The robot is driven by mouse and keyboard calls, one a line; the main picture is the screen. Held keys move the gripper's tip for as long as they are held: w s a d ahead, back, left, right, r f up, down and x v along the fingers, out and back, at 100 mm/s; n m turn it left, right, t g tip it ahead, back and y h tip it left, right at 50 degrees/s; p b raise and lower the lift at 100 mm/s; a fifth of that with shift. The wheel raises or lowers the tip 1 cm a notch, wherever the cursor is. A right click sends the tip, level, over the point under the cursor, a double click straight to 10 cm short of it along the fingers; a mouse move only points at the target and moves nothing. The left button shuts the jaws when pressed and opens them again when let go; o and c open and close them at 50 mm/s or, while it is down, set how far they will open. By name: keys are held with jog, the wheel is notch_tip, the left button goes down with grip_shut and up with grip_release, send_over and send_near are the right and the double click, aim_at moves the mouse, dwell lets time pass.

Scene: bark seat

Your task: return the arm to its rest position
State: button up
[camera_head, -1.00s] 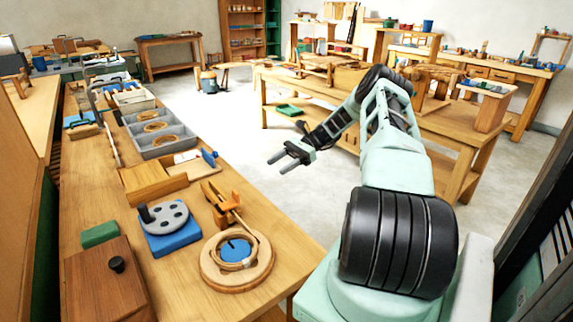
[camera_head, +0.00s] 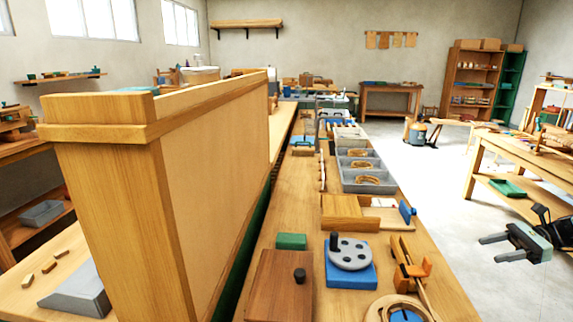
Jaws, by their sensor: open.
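My gripper (camera_head: 497,238) shows at the right edge of the head view, open and empty. Its two dark fingers point left, with a gap between them. It hangs over the grey floor, to the right of the long wooden bench (camera_head: 268,222), apart from everything on it. Most of my arm is outside the picture.
On the bench are a wooden box (camera_head: 280,285), a blue block with a grey disc (camera_head: 350,265), a grey compartment tray (camera_head: 366,170) and a wooden clamp (camera_head: 411,268). A tall wooden partition (camera_head: 205,190) stands left. Another workbench (camera_head: 520,165) stands right; open floor (camera_head: 435,185) lies between.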

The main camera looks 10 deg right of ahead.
jog(key=w+a+r+n+g+h, duration=0.1)
jog(key=w+a+r+n+g, duration=0.1)
jog(key=a, duration=0.5)
jog(key=w+a+r+n+g+h, duration=0.1)
jog(key=w+a+r+n+g, duration=0.15)
jog(key=a, duration=0.45)
jog(key=w+a+r+n+g+h, duration=0.1)
jog(key=a+r+n+g, duration=0.15)
jog(key=a, duration=0.45)
jog(key=s+a+r+n+g+h, duration=0.1)
jog(key=s+a+n+h, duration=0.15)
jog(key=a, duration=0.55)
jog(key=s+a+r+n+h, duration=0.2)
jog(key=a+n, duration=0.2)
jog(key=a, duration=0.4)
jog(key=s+a+r+n+h, duration=0.2)
jog(key=s+a+n+h, duration=0.3)
jog(key=s+a, duration=0.5)
jog(key=s+a+n+t+h, duration=0.1)
jog(key=s+a+n+t, duration=0.2)
jog(key=s+n, duration=0.7)
jog(key=s+t, duration=0.1)
jog(key=s, duration=0.4)
jog(key=shift+a+r+p, duration=0.15)
jog(key=shift+r+p, duration=0.15)
jog(key=shift+r, duration=0.05)
